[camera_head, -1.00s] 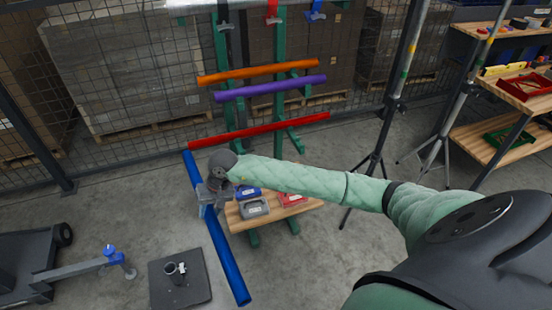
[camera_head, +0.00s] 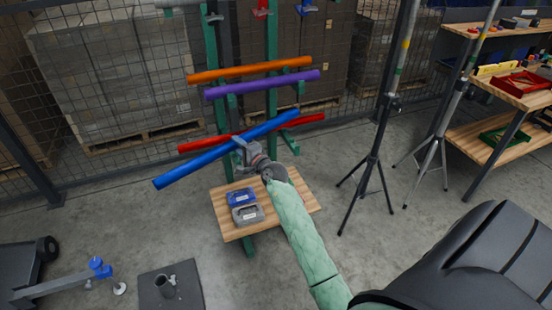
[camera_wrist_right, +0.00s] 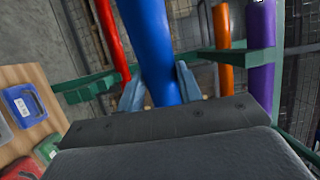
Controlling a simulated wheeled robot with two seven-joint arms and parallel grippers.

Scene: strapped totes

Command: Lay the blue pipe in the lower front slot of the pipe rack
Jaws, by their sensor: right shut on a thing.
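The blue pipe (camera_head: 200,166) is held in the air by my right gripper (camera_head: 241,150), which is shut on it near its middle. The pipe tilts in the head view, its right end higher, and crosses in front of the red pipe. In the right wrist view the blue pipe (camera_wrist_right: 155,45) runs between the two fingers (camera_wrist_right: 160,90). The green pipe rack (camera_head: 272,75) stands behind and carries an orange pipe (camera_head: 240,71), a purple pipe (camera_head: 255,86) and, lower, the red pipe (camera_head: 310,119). The lower front slot is partly hidden by the blue pipe. My left gripper is not in view.
A wooden shelf (camera_head: 226,226) in front of the rack holds a blue bin (camera_head: 240,197) and a grey bin (camera_head: 247,215). Black tripod stands (camera_head: 374,160) stand to the right. A dark plate (camera_head: 185,290) lies on the floor at lower left.

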